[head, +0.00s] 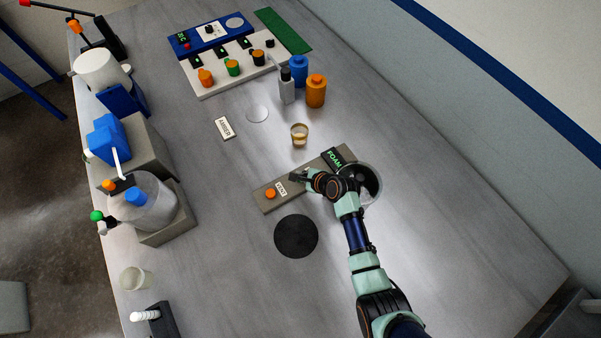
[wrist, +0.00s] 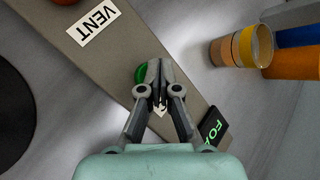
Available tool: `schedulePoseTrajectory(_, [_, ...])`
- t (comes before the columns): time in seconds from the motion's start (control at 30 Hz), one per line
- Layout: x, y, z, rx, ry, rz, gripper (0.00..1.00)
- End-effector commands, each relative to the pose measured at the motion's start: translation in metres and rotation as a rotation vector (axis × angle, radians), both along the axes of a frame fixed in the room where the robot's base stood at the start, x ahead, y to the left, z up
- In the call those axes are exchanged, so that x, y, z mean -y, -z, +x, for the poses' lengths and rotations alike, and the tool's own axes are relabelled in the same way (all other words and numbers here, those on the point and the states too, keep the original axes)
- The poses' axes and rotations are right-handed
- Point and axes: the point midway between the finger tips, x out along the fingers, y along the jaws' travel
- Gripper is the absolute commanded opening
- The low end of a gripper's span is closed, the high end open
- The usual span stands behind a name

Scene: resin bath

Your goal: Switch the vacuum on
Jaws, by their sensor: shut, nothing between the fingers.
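A long grey control bar (head: 266,205) lies on the table. It carries an orange-red button (head: 270,193), a VENT label (head: 281,188) and a FOAM display (head: 335,157) at its far end. My gripper (head: 297,177) is over the bar between the label and the display. In the wrist view my gripper (wrist: 160,68) is shut and empty. A green button (wrist: 140,74) shows beside its fingertips, partly hidden by them. A pale label under the fingers is mostly covered. I cannot tell whether the fingertips touch the button or the bar.
A round open vessel (head: 373,196) stands right of the bar, partly behind my arm. A black disc (head: 296,236) lies in front. A cup of amber liquid (head: 299,134) stands behind the bar, with orange (head: 316,91) and blue (head: 300,70) bottles beyond. The right table is clear.

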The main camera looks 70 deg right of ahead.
Motion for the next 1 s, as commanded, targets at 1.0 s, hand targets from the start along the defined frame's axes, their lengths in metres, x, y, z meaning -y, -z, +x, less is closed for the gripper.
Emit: schedulePoseTrajectory(1.0, [0.000,-0.063,0.000,0.002,0.000,0.000,0.00])
